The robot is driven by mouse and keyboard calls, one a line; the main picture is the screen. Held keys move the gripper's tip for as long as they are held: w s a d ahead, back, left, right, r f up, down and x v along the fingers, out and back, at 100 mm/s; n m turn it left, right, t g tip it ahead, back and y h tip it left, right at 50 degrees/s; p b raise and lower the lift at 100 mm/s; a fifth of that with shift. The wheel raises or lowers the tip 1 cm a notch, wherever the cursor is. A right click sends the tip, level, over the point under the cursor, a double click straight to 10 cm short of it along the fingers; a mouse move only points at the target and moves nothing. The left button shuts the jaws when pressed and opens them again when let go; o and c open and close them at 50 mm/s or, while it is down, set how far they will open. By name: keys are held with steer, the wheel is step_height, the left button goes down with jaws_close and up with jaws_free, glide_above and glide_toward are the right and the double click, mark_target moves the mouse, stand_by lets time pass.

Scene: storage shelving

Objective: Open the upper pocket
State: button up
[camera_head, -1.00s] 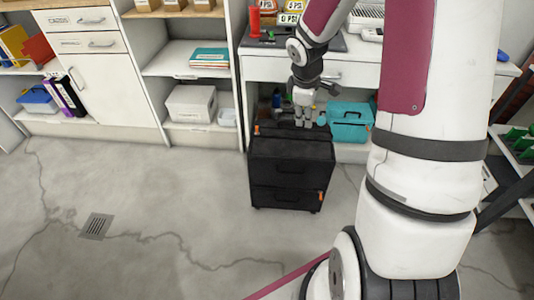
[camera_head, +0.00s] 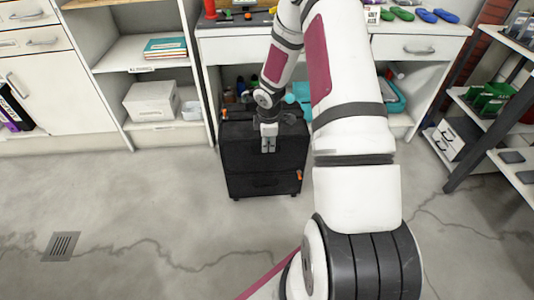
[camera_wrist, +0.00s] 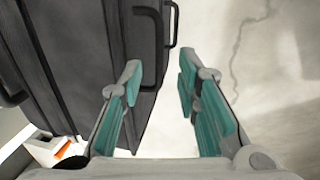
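The black case (camera_head: 240,155) stands on the floor in front of the white desk, its pockets facing me with dark handles. In the head view my gripper (camera_head: 268,148) points down in front of the upper part of the case and hides some of it. In the wrist view my gripper (camera_wrist: 161,72) is open, its teal-padded fingers apart with nothing held between them. The case (camera_wrist: 85,60) fills the left of that view. One dark handle (camera_wrist: 156,30) lies close to the left fingertip; I cannot tell if they touch. Another handle (camera_wrist: 174,22) shows just beyond.
The desk (camera_head: 225,47) stands behind the case, with a teal box (camera_head: 393,95) under it. An open shelf unit (camera_head: 118,52) is at the left, a rack (camera_head: 478,122) at the right.

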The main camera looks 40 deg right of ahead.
steer(key=f, duration=0.1)
steer(key=f+b, duration=0.1)
steer(key=f, duration=0.1)
steer(key=w+f, duration=0.1)
steer(key=f, duration=0.1)
steer(key=shift+d+f+b, duration=0.2)
steer(key=shift+d+b, duration=0.1)
steer(key=shift+b, duration=0.1)
steer(key=shift+c, duration=0.6)
jaws_close()
